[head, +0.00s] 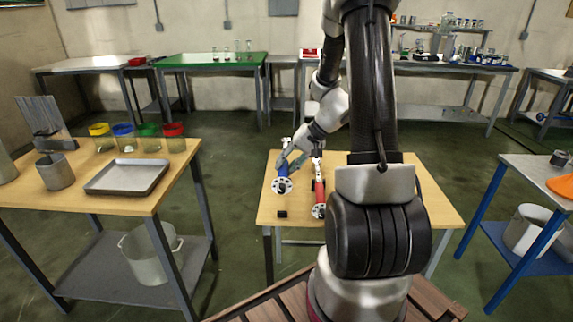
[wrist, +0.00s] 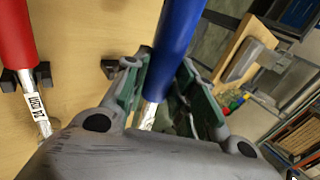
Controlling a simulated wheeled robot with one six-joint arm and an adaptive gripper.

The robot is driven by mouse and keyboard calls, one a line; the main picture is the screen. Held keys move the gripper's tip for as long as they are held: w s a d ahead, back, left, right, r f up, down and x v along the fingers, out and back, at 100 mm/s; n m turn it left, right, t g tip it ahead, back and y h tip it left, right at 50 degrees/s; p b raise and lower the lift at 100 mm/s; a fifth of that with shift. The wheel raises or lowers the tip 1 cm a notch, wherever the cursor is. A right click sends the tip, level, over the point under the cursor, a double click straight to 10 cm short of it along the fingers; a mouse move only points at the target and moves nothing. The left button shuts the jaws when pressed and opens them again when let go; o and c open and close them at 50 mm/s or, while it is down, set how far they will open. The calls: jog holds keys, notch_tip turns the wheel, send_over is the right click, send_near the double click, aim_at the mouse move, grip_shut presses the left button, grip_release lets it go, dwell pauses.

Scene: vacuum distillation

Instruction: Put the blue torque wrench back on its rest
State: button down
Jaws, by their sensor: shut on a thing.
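The blue torque wrench (head: 282,171) is held between the fingers of my gripper (head: 291,161), over the left part of the small wooden table. In the wrist view, its blue handle (wrist: 180,30) runs down to a silver shaft between the green-padded fingers (wrist: 160,95). A black rest piece (head: 282,213) stands on the table in front of the wrench's round head in the head view. In the wrist view, another black rest piece (wrist: 110,67) shows left of the blue wrench, apart from it. The exact height of the wrench above the table is hard to tell.
A red torque wrench (head: 319,190) lies to the right, on a black rest (wrist: 42,75) seen in the wrist view. The small table (head: 430,205) is bare at its right. A side table (head: 85,200) with a tray and beakers stands left.

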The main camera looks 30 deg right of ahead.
jog(key=shift+f, duration=4.45)
jog(key=c, duration=1.1)
grip_release()
jog(key=v, duration=1.2)
